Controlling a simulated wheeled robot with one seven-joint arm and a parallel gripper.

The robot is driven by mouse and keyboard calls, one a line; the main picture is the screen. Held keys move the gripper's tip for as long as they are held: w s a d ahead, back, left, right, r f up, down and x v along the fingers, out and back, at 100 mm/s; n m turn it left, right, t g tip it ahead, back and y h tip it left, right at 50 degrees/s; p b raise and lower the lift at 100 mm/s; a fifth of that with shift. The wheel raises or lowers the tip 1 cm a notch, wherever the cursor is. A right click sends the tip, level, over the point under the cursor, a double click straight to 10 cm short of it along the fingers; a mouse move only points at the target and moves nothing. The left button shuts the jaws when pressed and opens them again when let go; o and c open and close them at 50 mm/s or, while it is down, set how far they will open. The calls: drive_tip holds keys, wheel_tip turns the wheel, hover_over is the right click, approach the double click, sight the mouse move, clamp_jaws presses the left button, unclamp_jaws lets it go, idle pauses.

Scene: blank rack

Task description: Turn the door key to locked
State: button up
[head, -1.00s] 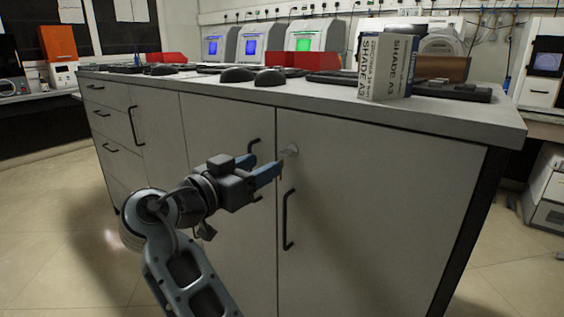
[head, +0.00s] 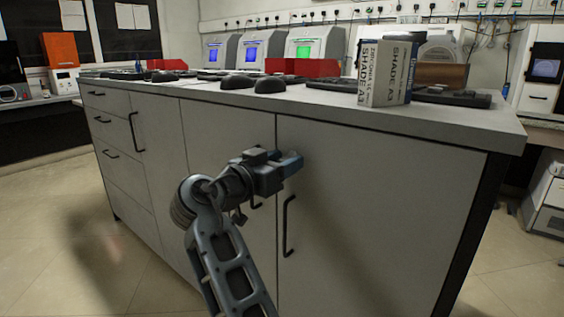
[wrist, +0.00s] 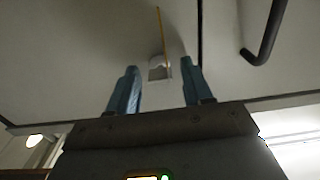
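The door key (wrist: 159,70) is a small pale metal piece at the cabinet door (head: 370,220), with a thin yellow strip running from it in the wrist view. My gripper (head: 293,164) is at the upper left of that door, and its blue fingers also show in the wrist view (wrist: 160,77). The fingers are apart, one on each side of the key, with a gap visible on both sides. They do not appear to touch it. In the head view the gripper hides the key. I cannot tell the key's exact turn angle.
A black door handle (head: 288,226) is just below the gripper, and it also shows in the wrist view (wrist: 264,32). The worktop (head: 330,100) overhangs above the door. A white carton (head: 385,73) stands on it near the front edge. Floor to the left is clear.

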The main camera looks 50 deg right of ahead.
clamp_jaws()
drive_tip(key=shift+n, duration=0.3)
drive_tip(key=n+p, duration=0.3)
drive_tip(key=shift+r+p, duration=0.2)
drive_tip(key=shift+p, duration=0.2)
drive_tip(key=n+p, duration=0.5)
drive_tip(key=shift+r+n+p, duration=0.1)
drive_tip(key=shift+n+p, duration=0.25)
drive_tip(key=shift+n, duration=0.05)
drive_tip(key=n+p, duration=0.4)
drive_tip(key=p, duration=0.1)
drive_tip(key=n+p, duration=0.2)
drive_tip(key=n, duration=0.1)
drive_tip(key=n+p, duration=0.1)
drive_tip(key=p, duration=0.1)
drive_tip(key=shift+f, duration=0.25)
drive_tip(key=shift+f+n, duration=0.1)
drive_tip(key=shift+n, duration=0.3)
